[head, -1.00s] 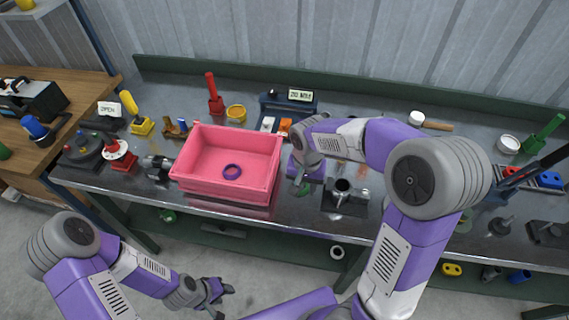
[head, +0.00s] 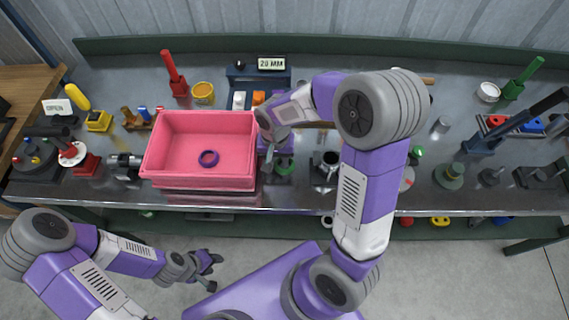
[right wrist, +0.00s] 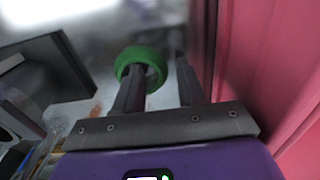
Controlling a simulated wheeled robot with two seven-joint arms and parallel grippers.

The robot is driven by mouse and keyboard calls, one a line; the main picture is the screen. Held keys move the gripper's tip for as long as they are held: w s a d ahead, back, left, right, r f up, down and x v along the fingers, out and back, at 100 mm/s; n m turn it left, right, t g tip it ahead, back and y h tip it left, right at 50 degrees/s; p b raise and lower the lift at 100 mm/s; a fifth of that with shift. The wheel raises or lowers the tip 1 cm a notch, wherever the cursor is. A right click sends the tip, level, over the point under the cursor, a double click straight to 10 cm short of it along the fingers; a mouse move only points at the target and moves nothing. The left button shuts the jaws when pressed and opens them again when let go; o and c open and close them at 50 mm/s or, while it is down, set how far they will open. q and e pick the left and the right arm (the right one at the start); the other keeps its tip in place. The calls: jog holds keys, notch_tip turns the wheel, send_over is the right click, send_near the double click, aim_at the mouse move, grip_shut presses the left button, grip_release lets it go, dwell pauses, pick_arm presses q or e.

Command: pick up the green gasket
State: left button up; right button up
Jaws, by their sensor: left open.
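The green gasket (head: 284,167) is a thick ring on the metal bench, just right of the pink bin, partly hidden by my right gripper (head: 271,155). In the right wrist view the gasket (right wrist: 146,58) lies at the fingertips of my right gripper (right wrist: 160,75). The left finger overlaps the ring, and the right finger is just outside its right side. The fingers are apart; I cannot tell whether either touches the gasket. My left gripper (head: 210,264) is open and empty in front of the bench.
A dark fixture with an upright cylinder (head: 326,165) stands to the right. A "20 MM" sign (head: 271,64) is behind. Several tools fill the bench's right side.

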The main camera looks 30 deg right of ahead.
grip_shut()
